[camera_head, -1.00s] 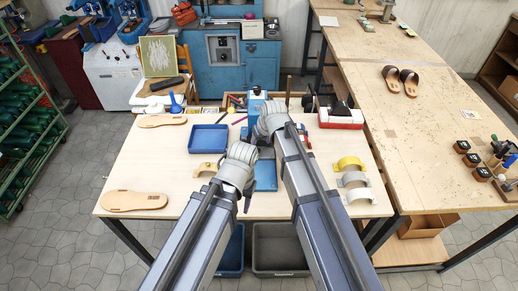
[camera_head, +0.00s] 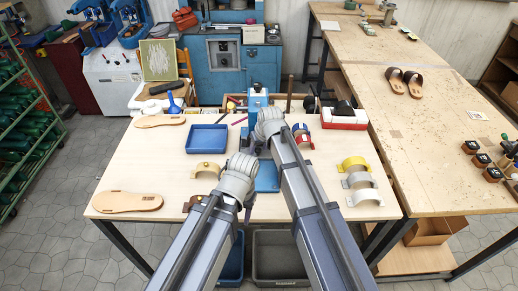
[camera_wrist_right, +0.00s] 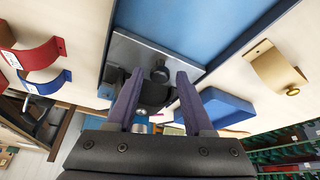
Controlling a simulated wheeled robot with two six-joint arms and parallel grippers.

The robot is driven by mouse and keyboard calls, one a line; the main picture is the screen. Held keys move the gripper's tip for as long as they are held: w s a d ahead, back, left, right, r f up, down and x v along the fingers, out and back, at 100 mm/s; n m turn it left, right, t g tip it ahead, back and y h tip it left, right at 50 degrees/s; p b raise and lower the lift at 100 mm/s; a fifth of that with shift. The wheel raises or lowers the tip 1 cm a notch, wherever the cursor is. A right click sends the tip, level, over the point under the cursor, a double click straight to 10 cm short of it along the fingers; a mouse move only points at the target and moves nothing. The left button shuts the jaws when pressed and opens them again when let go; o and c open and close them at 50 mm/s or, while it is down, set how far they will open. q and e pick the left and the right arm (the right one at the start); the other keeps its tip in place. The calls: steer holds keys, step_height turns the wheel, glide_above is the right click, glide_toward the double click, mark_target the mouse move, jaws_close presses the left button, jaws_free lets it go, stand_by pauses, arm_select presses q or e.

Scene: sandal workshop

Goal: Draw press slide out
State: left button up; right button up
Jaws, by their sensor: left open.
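The blue press (camera_head: 258,103) stands at the back middle of the table, mostly hidden behind my right gripper (camera_head: 268,128). A flat blue plate (camera_head: 267,178) lies in front of it. In the right wrist view a blue surface (camera_wrist_right: 180,22) has a grey metal edge (camera_wrist_right: 140,47) with a dark knob (camera_wrist_right: 159,72). My right gripper (camera_wrist_right: 160,78) has its fingers apart, one either side of the knob, with gaps showing. I cannot tell how deep the knob sits between them. My left gripper (camera_head: 247,207) is low, left of the blue plate, open and partly hidden by its arm.
Straps (camera_head: 356,163) and a red-and-white box (camera_head: 344,120) are on the right. Grey (camera_head: 279,263) and blue bins stand below the table's front edge.

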jaws_close()
stand_by(1.1)
